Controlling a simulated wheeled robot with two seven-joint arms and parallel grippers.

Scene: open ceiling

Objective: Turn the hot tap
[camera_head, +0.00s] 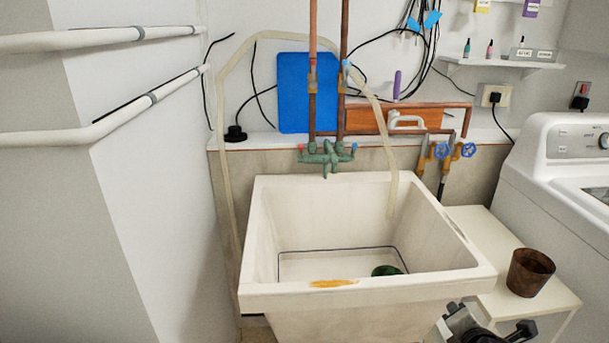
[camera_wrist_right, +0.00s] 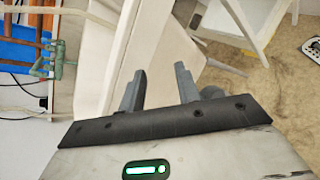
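A green double tap (camera_head: 326,155) is mounted above the back rim of the white sink, below two copper pipes. Its left end has a small red handle (camera_head: 301,146), the hot side, and its right end a blue handle (camera_head: 354,146). In the right wrist view the green tap (camera_wrist_right: 50,60) shows at the far left, turned on its side. My right gripper (camera_wrist_right: 159,85) is open and empty, its fingers apart. In the head view it (camera_head: 474,325) is low at the bottom, in front of the sink's right front corner, well away from the tap. My left gripper is out of view.
The deep sink (camera_head: 455,279) lies between my gripper and the tap. A pale hose (camera_head: 228,130) arches around the pipes. A white side table (camera_head: 478,225) with a brown pot (camera_head: 530,272) and a washing machine (camera_head: 555,160) stand to the right.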

